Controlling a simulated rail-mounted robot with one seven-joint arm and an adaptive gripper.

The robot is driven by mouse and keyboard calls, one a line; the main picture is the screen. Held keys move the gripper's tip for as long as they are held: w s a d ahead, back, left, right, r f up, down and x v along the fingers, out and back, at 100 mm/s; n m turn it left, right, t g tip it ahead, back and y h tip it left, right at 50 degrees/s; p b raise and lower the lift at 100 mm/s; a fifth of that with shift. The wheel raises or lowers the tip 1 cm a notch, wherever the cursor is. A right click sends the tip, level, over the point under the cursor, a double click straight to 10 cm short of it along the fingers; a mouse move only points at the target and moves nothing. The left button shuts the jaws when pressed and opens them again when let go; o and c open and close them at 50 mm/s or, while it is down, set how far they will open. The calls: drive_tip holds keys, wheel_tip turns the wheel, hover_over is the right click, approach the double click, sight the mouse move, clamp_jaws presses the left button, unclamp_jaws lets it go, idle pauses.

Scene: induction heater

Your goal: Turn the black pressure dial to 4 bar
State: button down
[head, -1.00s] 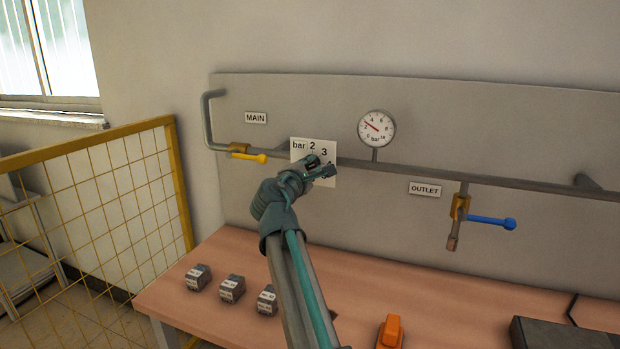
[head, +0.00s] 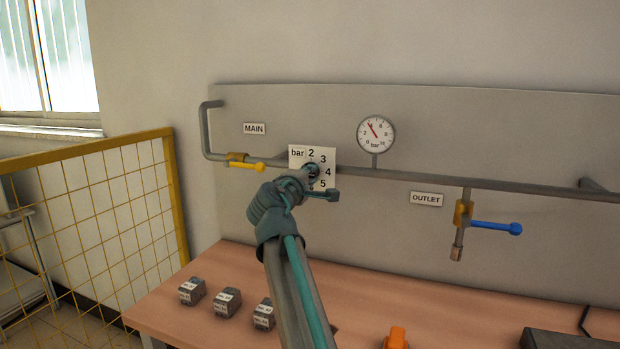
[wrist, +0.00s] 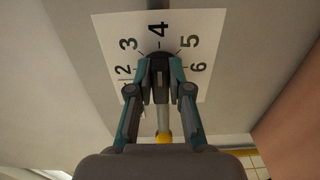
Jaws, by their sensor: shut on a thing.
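The black pressure dial (head: 312,170) sits on a white scale plate (head: 298,163) marked bar, on the grey wall panel. My gripper (head: 313,176) is shut on the dial and partly hides it in the head view. In the wrist view, both fingertips (wrist: 160,72) flank the dial (wrist: 158,65), with the 4 straight above it, 2 and 3 to the left, 5 and 6 to the right. The dial's own pointer mark cannot be made out. The round gauge (head: 376,133) shows its red needle tilted up and left, near the 4.
A yellow-handled valve (head: 247,166) under the MAIN label is left of the dial. A blue-handled valve (head: 495,227) is at the right by OUTLET. Small grey blocks (head: 227,302) and an orange object (head: 395,339) rest on the bench. A yellow mesh fence (head: 95,210) stands at left.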

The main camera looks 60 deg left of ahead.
drive_tip(key=c, duration=1.1)
unclamp_jaws()
drive_tip(key=v, duration=1.2)
